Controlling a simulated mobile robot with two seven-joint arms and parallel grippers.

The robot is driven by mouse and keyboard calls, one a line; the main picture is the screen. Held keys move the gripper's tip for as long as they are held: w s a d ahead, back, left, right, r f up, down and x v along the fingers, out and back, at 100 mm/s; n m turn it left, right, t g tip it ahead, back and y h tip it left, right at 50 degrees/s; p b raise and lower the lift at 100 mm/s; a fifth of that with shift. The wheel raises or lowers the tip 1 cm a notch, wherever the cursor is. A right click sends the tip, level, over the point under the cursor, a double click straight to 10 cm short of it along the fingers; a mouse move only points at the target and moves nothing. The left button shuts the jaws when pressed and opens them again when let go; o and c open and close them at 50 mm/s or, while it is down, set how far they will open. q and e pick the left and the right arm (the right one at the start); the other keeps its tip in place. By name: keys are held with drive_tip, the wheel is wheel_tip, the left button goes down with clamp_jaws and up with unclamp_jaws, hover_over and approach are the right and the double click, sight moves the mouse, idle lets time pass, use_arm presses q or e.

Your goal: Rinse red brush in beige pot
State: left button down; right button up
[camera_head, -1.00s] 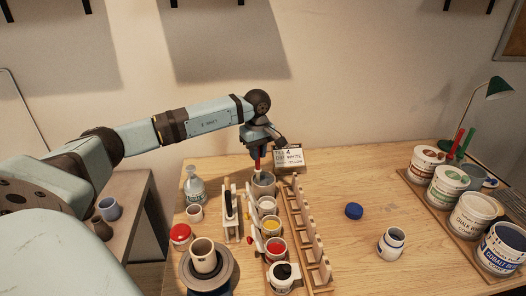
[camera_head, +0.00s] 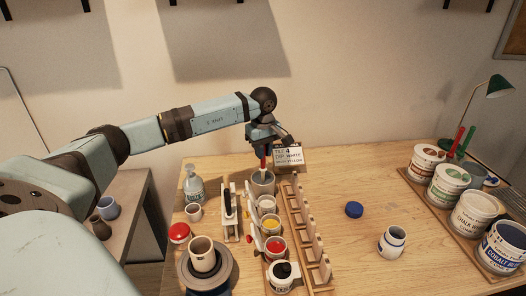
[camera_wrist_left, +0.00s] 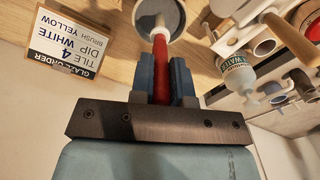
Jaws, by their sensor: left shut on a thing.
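My left gripper (camera_head: 264,150) is shut on the red brush (camera_head: 263,163), which points down. In the left wrist view the red handle (camera_wrist_left: 160,68) stands between the two fingers, and my left gripper (camera_wrist_left: 161,82) is closed around it. The brush's lower end reaches the mouth of a grey-beige pot (camera_head: 263,187) at the back of the paint row. The pot also shows at the top of the left wrist view (camera_wrist_left: 143,14). My right gripper is not in view.
A glaze order card (camera_head: 288,157) stands behind the pot. White, yellow and red paint cups (camera_head: 274,247) line up in front, beside a wooden rack (camera_head: 305,232). A water bottle (camera_head: 194,187) stands left. A beige cup (camera_head: 202,257) sits on the wheel.

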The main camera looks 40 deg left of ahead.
use_arm(q)
drive_tip(key=shift+r, duration=0.15)
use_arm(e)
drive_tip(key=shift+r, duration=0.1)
use_arm(q)
drive_tip(key=shift+r+p, duration=1.6)
drive_tip(key=shift+r, duration=1.45)
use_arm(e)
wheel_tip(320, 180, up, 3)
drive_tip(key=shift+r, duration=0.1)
